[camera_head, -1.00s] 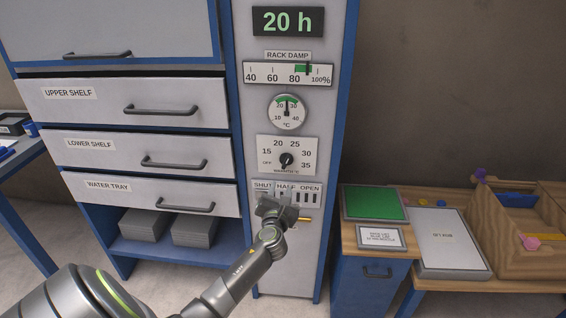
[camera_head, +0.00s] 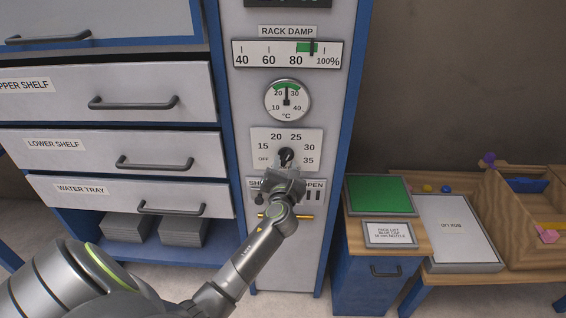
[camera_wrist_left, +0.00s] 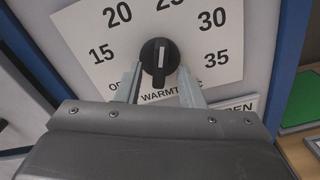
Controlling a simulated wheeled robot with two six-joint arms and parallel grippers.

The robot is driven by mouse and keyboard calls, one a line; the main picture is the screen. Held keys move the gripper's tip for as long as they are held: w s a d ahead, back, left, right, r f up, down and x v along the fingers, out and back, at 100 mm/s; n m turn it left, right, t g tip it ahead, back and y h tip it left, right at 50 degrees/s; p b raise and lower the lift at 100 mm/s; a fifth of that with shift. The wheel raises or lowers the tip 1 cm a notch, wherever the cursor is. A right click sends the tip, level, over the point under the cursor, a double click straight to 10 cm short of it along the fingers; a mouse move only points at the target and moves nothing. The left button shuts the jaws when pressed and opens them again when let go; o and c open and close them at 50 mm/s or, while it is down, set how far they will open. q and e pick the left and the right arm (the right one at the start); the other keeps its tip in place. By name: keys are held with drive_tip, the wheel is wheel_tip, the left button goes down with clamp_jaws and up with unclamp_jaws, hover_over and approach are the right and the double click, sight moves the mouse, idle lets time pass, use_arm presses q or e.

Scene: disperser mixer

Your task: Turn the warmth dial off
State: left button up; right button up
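The warmth dial (camera_head: 286,155) is a round black knob on a white plate marked OFF, 15, 20, 25, 30 and 35. In the left wrist view the dial (camera_wrist_left: 159,54) has its white mark pointing up, between 20 and 25. My left gripper (camera_head: 285,166) is just below the dial in the head view and hides part of the plate. In the left wrist view its two fingers (camera_wrist_left: 160,78) are apart, one on each side of the knob's lower part. I cannot tell whether they touch it. The OFF label is partly hidden by the left finger. My right gripper is out of view.
The °C gauge (camera_head: 287,100) and rack damp scale (camera_head: 287,54) sit above the dial. A SHUT/HALF/OPEN panel (camera_head: 311,195) and a brass-coloured lever (camera_head: 304,216) are below, partly hidden by my arm. Drawers with protruding handles (camera_head: 155,164) stand left; a wooden bench (camera_head: 413,237) stands right.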

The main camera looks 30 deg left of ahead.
use_arm(q)
drive_tip(key=shift+c, duration=0.8)
clamp_jaws()
